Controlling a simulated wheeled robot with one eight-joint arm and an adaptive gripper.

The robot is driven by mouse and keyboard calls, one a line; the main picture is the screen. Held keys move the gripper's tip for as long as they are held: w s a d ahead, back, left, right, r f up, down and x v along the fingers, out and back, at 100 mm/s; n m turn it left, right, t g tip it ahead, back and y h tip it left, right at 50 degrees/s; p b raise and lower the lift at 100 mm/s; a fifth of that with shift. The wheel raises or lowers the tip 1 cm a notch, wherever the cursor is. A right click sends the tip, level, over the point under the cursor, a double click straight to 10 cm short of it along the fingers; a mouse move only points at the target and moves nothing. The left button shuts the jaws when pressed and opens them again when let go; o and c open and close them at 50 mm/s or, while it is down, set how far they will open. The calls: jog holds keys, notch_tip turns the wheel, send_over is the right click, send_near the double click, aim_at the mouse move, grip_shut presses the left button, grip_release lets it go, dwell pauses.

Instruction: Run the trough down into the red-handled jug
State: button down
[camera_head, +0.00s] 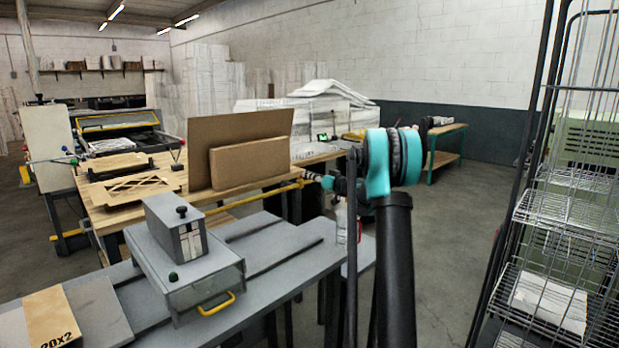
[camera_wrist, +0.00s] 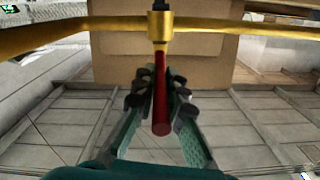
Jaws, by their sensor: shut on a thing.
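In the wrist view a red lever handle (camera_wrist: 161,95) hangs from a brass valve fitting (camera_wrist: 159,24) on a yellow pipe (camera_wrist: 262,30). My gripper (camera_wrist: 158,90) is shut on the red lever, with one dark-padded finger on each side of it. In the head view the yellow pipe (camera_head: 255,198) runs past the wooden bench to my gripper (camera_head: 310,177); the red lever does not show there. A clear vessel (camera_head: 341,222) stands below my gripper, partly behind my arm. I cannot make out the trough.
A grey metal box (camera_head: 185,280) with a yellow handle sits on the grey table (camera_head: 275,272) in front. Cardboard panels (camera_head: 238,135) stand on the wooden bench (camera_head: 110,215) behind. A wire rack (camera_head: 570,210) stands at the right. Bare floor lies between my arm and the rack.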

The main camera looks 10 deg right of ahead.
jog(key=c, duration=1.6)
grip_release()
jog(key=v, duration=1.2)
